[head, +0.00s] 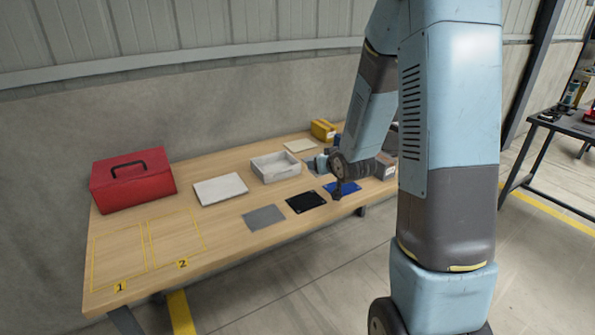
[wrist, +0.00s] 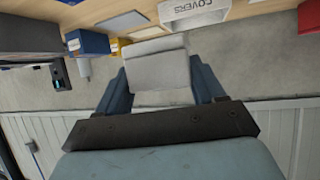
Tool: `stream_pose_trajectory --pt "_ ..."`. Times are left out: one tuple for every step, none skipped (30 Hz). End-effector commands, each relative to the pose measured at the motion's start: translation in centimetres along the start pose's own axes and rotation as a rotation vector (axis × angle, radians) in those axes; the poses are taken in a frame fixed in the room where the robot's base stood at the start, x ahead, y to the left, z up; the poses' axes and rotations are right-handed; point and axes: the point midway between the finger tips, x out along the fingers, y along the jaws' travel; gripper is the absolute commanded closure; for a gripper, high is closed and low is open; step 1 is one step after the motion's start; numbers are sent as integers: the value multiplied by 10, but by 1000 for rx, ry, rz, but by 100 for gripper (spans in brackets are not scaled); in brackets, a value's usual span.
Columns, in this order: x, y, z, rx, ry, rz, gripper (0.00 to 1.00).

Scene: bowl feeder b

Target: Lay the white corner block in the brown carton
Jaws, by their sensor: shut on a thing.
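My gripper (wrist: 160,78) is shut on a pale, blocky piece, the white corner block (wrist: 158,65), with a dark blue finger on either side of it. In the head view my gripper (head: 321,161) is small and over the far right part of the bench; the block cannot be made out there. I cannot clearly identify the carton in the wrist view.
The bench (head: 222,237) carries a red toolbox (head: 132,182), a white panel (head: 220,189), an open white tray (head: 275,168) marked COVERS, and grey, black and blue flat plates in front. A yellow bin (head: 322,129) stands at the back. The two marked squares at left are empty.

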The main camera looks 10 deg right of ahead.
Motion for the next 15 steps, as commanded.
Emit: stream_pose_trajectory --pt "10 -6 0 -3 -1 -7 60" --pt "16 -8 0 -4 -2 -10 60" --pt "25 -12 -2 -6 -1 -14 60" --pt "31 -14 -2 -7 -2 -16 60" --pt "37 -16 -2 -7 -1 -17 60" --pt "46 -18 -3 -8 -2 -19 60" --pt "52 -20 -4 -10 -1 -20 60" --pt "58 -21 -4 -11 -1 -21 60" --pt "67 -23 -4 -11 -2 -22 60" --pt "73 -24 -6 -11 -1 -22 60" --pt "80 -25 -6 -11 -2 -22 60" --pt "88 -27 -7 -11 -1 -23 60" --pt "92 -27 -4 -11 -3 -23 60" --pt "97 -28 -1 -11 -3 -24 60" --pt "104 -29 1 -11 -2 -24 60"
